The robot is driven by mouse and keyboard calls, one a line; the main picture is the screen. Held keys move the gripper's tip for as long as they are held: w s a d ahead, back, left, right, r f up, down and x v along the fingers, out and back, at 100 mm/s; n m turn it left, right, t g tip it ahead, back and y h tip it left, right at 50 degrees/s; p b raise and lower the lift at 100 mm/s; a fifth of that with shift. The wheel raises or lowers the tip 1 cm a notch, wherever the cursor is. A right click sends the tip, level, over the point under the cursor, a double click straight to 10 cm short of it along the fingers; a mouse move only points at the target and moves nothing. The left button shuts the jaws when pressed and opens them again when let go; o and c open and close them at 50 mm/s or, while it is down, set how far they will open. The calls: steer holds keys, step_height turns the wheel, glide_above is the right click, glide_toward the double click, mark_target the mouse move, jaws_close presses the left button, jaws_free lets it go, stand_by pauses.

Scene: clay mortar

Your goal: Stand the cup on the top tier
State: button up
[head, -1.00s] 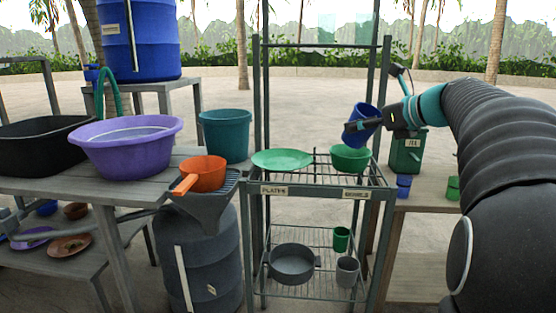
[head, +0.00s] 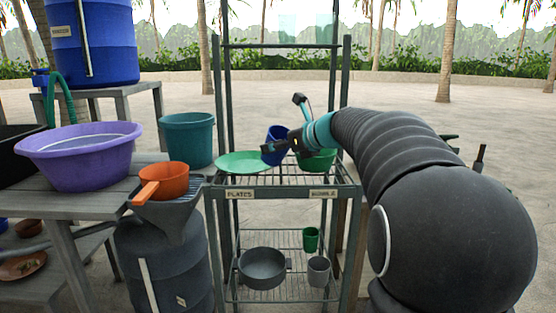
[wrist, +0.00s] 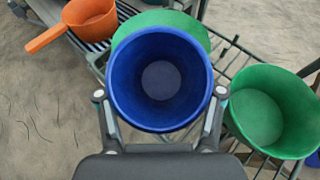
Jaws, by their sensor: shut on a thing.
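My gripper (head: 281,148) is shut on a blue cup (head: 275,138). In the wrist view the cup (wrist: 160,118) sits between my two fingers (wrist: 160,95), its open mouth facing the camera and its inside empty. In the head view the cup is tilted and appears over the rack's top tier (head: 262,181), between a green plate (head: 240,163) and a green bowl (head: 318,162). My arm partly hides the bowl. In the wrist view the cup covers part of the plate (wrist: 190,20); the bowl (wrist: 270,110) is to its right. I cannot tell the gap beneath the cup.
The tier's front has labels for plates (head: 240,194) and bowls (head: 322,194). The lower tier holds a grey pan (head: 262,268), a green cup (head: 310,239) and a grey cup (head: 318,271). An orange pot (head: 163,180) stands left of the rack. Rack posts rise around the tier.

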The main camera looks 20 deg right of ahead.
mark_target(283, 157)
steer(key=shift+f+b, duration=0.35)
steer(key=shift+f, duration=1.45)
steer(key=shift+f, duration=0.2)
steer(key=o, duration=1.3)
steer(key=shift+c, duration=0.2)
steer(key=shift+r, duration=0.1)
steer(key=shift+r, duration=0.15)
steer(key=v, duration=1.2)
